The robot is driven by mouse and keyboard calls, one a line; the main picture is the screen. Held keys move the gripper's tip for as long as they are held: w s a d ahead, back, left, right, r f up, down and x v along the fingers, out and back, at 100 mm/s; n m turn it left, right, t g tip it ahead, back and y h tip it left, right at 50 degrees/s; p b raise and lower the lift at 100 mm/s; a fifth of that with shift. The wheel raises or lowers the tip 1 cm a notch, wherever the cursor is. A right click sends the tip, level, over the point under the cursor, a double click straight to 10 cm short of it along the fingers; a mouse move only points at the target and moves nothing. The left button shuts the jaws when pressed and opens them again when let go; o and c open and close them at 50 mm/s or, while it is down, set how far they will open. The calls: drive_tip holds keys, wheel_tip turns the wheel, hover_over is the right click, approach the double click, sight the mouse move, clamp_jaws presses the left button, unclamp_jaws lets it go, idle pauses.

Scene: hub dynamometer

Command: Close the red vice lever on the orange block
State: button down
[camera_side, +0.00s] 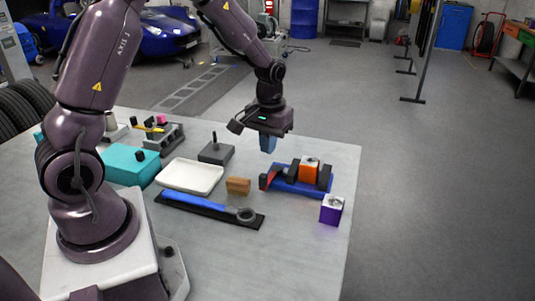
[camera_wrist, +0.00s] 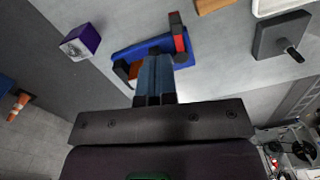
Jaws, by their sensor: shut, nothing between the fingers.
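The blue vice (camera_side: 290,187) stands near the table's right edge and holds the orange block (camera_side: 309,169) between dark jaws. Its red lever (camera_side: 270,180) is at the left end, tilted up, with a dark tip. My gripper (camera_side: 267,149) is shut and empty, pointing down above and behind the vice, apart from it in the side view. In the wrist view, my blue-grey fingers (camera_wrist: 156,70) overlap the vice (camera_wrist: 135,50) and hide part of the orange block (camera_wrist: 136,72). The red lever (camera_wrist: 179,44) shows just right of the fingertips.
A purple cube (camera_side: 331,209) stands by the right table edge. A wooden block (camera_side: 238,185), white tray (camera_side: 191,176), blue wrench-like tool (camera_side: 200,202) and dark block with a peg (camera_side: 216,152) lie left of the vice. Bare table lies behind the vice.

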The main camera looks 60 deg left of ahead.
sight(266, 183)
drive_tip(key=w+d+n+g+y, duration=0.3)
drive_tip(key=w+d+n, duration=0.35)
drive_tip(key=n, duration=1.25)
drive_tip(key=x, duration=0.6)
drive_tip(key=a+x, duration=0.1)
drive_tip(key=x, duration=0.2)
drive_tip(key=shift+w+a+f, duration=0.1)
drive_tip(key=shift+w+f, duration=0.05)
drive_tip(key=shift+f, duration=0.05)
drive_tip(key=a, duration=0.1)
drive_tip(key=s, duration=0.1)
drive_tip(key=a, duration=0.1)
drive_tip(key=shift+s+a+f+t+y, duration=0.3)
drive_tip(key=shift+s, duration=0.1)
drive_tip(key=shift+s+a, duration=0.3)
drive_tip(key=shift+a, duration=0.1)
drive_tip(key=shift+s+a+m, duration=0.15)
drive_tip(key=shift+s+m, duration=0.1)
drive_tip(key=shift+m, duration=0.25)
